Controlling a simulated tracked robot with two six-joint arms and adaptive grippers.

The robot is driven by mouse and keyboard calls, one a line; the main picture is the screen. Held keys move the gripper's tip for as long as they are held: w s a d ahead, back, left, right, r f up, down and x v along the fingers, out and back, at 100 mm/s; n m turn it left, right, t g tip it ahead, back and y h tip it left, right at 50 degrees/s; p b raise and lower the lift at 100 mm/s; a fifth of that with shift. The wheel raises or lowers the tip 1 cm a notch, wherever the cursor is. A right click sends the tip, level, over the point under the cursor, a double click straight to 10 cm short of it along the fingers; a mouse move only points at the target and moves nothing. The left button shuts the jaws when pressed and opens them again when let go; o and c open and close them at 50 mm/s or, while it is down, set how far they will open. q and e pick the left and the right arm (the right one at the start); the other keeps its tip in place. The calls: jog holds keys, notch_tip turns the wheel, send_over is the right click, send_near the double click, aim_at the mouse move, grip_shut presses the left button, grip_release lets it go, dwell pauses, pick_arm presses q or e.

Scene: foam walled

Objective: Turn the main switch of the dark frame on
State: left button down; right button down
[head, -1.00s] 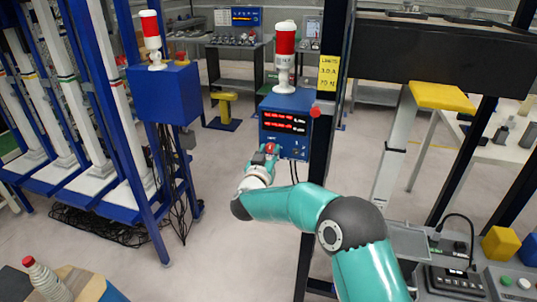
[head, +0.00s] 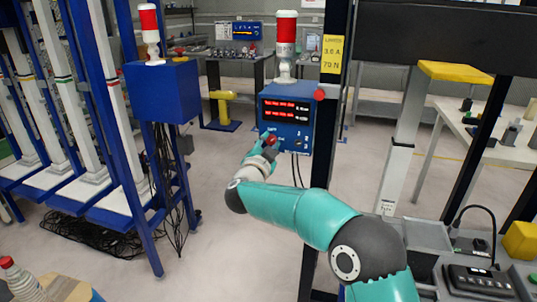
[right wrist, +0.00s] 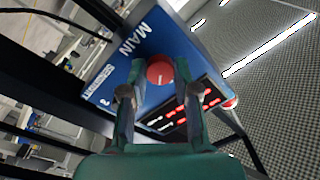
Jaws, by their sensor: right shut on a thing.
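The dark frame's post (head: 322,150) carries a blue control box (head: 304,138) with red number displays. Its red round main switch knob (right wrist: 160,70) shows in the right wrist view beside the lettering MAIN, with a small pale mark on its face. My right gripper (head: 269,140) is at the left part of the box front. In the right wrist view its two fingers (right wrist: 157,88) stand on either side of the knob, shut on it. Which position the knob is turned to I cannot tell. My left gripper is not in view.
A red-and-white signal lamp (head: 286,40) stands on the box, and a yellow notice (head: 332,53) hangs on the post. A second blue box (head: 162,92) on a blue frame stands at the left. The floor between (head: 225,165) is clear. Cables hang below both boxes.

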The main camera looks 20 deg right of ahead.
jog(key=m+b, duration=0.1)
jog(key=m, duration=0.1)
jog(key=m+b, duration=0.2)
jog(key=shift+f+m, duration=0.35)
jog(key=shift+m, duration=0.05)
jog(key=shift+m+h+b, duration=0.3)
jog(key=shift+m+b, duration=0.8)
jog(key=shift+m, duration=0.6)
jog(key=c, duration=0.8)
grip_release()
jog(key=shift+c, duration=0.2)
jog(key=shift+r, duration=0.1)
jog(key=shift+r, duration=0.1)
jog(key=shift+s+a, duration=0.25)
jog(key=shift+s, duration=0.1)
jog(key=r+v, duration=0.1)
jog(key=v, duration=1)
jog(key=shift+f, duration=0.5)
